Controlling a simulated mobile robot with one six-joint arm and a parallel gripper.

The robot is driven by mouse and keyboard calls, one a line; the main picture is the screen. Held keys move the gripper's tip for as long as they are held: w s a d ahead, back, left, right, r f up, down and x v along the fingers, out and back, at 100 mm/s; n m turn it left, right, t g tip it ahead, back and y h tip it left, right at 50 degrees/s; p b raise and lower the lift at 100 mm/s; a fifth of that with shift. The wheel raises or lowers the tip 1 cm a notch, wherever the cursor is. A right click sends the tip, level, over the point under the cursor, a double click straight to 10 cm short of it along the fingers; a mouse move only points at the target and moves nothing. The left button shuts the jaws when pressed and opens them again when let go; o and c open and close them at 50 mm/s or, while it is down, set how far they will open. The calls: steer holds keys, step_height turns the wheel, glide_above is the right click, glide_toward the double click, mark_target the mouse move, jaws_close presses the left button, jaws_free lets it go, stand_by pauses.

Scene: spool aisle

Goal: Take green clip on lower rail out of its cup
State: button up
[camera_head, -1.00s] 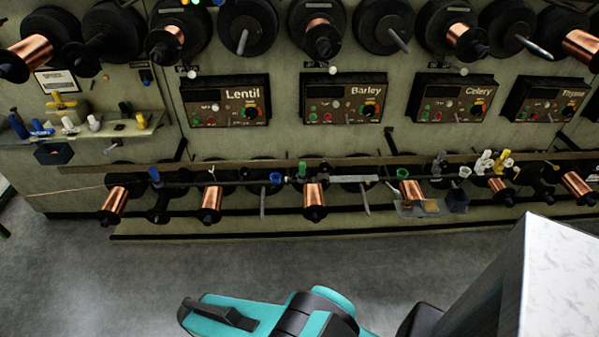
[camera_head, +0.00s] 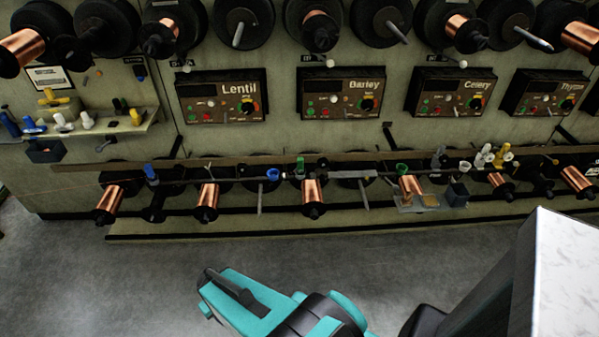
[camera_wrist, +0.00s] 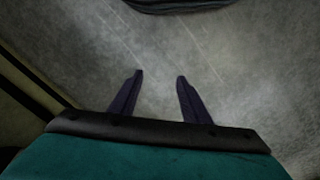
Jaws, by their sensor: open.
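A small green clip (camera_head: 300,166) stands upright on the lower rail (camera_head: 235,160), left of the middle copper spool. Its cup is too small to make out. A second green piece (camera_head: 402,169), ring-like, is further right on the same rail, above another copper spool.
Blue clips (camera_head: 151,173) and pale and yellow clips (camera_head: 501,155) also sit along the lower rail. Copper spools (camera_head: 313,192) and bare spindles stick out below it. A dark cup (camera_head: 457,195) hangs at right. A small shelf (camera_head: 90,128) holds clips at left. The floor (camera_head: 150,270) is clear.

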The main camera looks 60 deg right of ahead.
steer(key=w+d+r+m+t+h+b, duration=0.1)
steer(key=w+d+r+t+h+b, duration=0.15)
steer(key=d, duration=0.65)
steer(key=w+d+r+m+t+h+b, duration=0.15)
steer(key=w+d, duration=0.25)
steer(key=d, duration=0.4)
steer(key=w+d+r+m+t+h+b, duration=0.1)
steer(key=w+d+r+m+t, duration=0.2)
steer(key=d, duration=0.6)
steer(key=m+t+h+b, duration=0.3)
steer(key=t+h+b, duration=0.1)
steer(key=h, duration=0.6)
glide_toward(300, 166)
steer(key=d+r, duration=0.1)
steer(key=shift+w+d, duration=0.2)
steer(key=shift+w, duration=0.15)
steer(key=shift+w+d+f+b, duration=0.1)
steer(key=shift+w+d+b, duration=0.05)
steer(key=shift+b, duration=0.35)
steer(key=b+x, duration=0.2)
steer(key=b, duration=0.3)
steer(key=shift+w+d+f+b, duration=0.15)
steer(key=shift+d+b, duration=0.1)
steer(key=shift+b, duration=0.1)
steer(key=shift+w+d, duration=0.1)
